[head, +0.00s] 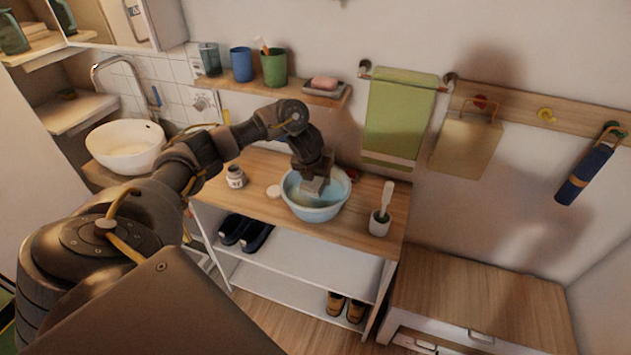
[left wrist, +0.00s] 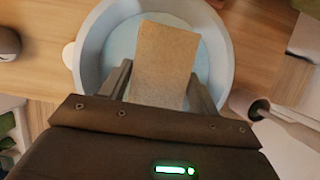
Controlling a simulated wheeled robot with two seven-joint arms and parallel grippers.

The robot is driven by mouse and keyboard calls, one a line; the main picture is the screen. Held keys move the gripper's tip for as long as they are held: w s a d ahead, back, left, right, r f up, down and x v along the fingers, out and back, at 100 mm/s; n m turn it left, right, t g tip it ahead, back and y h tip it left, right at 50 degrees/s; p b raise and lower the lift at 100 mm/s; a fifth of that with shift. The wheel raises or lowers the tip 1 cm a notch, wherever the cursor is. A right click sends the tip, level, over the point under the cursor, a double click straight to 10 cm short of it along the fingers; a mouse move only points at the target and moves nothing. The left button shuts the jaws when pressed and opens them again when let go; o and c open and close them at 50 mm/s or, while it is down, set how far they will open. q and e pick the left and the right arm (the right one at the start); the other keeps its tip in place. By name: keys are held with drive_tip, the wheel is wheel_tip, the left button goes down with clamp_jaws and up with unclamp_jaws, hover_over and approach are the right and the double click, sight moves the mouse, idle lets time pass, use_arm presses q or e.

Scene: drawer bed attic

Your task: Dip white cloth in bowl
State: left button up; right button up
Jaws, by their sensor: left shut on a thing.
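A light blue bowl (head: 317,212) with pale blue liquid in it stands on the wooden top of a shelf unit. In the left wrist view the bowl (left wrist: 88,60) lies below the gripper. My left gripper (head: 312,178) points down over the bowl, its tips at or inside the rim. It is shut on the cloth (head: 314,187), which looks whitish in the head view and tan in the left wrist view (left wrist: 163,65). I cannot tell whether the cloth touches the liquid. My right gripper is not in view.
On the wooden top (head: 262,170) stand a small jar (head: 236,177) left of the bowl and a brush in a holder (head: 380,222) to its right. A wall shelf (head: 300,93) with cups is behind. A green towel (head: 397,115) hangs on the wall.

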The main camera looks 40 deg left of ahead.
use_arm(q)
drive_tip(key=shift+r+p, duration=2.05)
drive_tip(key=shift+r, duration=0.55)
drive_tip(key=shift+o, duration=0.4)
idle(0.7)
